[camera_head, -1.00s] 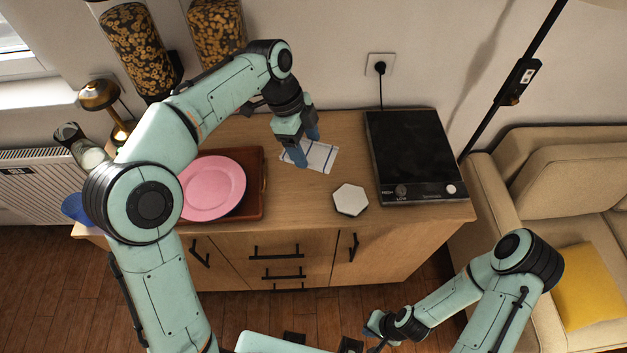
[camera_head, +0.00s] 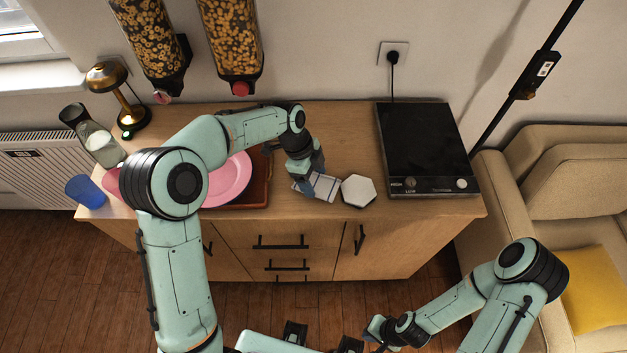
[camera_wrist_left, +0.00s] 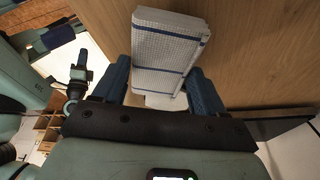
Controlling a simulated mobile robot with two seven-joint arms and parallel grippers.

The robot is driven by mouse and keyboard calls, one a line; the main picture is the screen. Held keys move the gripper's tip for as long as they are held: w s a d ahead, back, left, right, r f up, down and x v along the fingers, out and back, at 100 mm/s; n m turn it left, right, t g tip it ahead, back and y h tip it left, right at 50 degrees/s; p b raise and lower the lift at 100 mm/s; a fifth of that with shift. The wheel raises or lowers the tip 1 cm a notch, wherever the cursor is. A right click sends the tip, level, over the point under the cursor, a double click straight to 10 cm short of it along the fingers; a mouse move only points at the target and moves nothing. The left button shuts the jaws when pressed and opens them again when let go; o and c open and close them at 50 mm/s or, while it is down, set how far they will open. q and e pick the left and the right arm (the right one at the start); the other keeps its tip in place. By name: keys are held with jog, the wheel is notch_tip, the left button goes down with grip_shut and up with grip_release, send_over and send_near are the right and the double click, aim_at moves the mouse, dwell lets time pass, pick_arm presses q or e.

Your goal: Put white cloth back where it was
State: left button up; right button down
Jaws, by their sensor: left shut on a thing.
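The white cloth (camera_head: 325,188) with blue lines is folded into a rectangle. It is over the front part of the wooden counter, just left of the white hexagonal piece (camera_head: 358,191). My left gripper (camera_head: 308,188) is shut on the cloth. In the left wrist view the cloth (camera_wrist_left: 168,48) sits between the two blue fingers of the left gripper (camera_wrist_left: 160,84). I cannot tell whether the cloth touches the counter. My right gripper (camera_head: 378,334) is low in front of the counter, away from the cloth; its jaws are too small to read.
A pink plate (camera_head: 228,180) on a brown tray (camera_head: 258,190) stands left of the cloth, partly behind my left arm. A black cooktop (camera_head: 420,145) is on the right. The counter's back middle (camera_head: 345,130) is clear.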

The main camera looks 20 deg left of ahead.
pick_arm(q)
jog(key=shift+f, duration=0.95)
jog(key=o, duration=1)
jog(key=p+v, duration=0.1)
jog(key=v, duration=1.1)
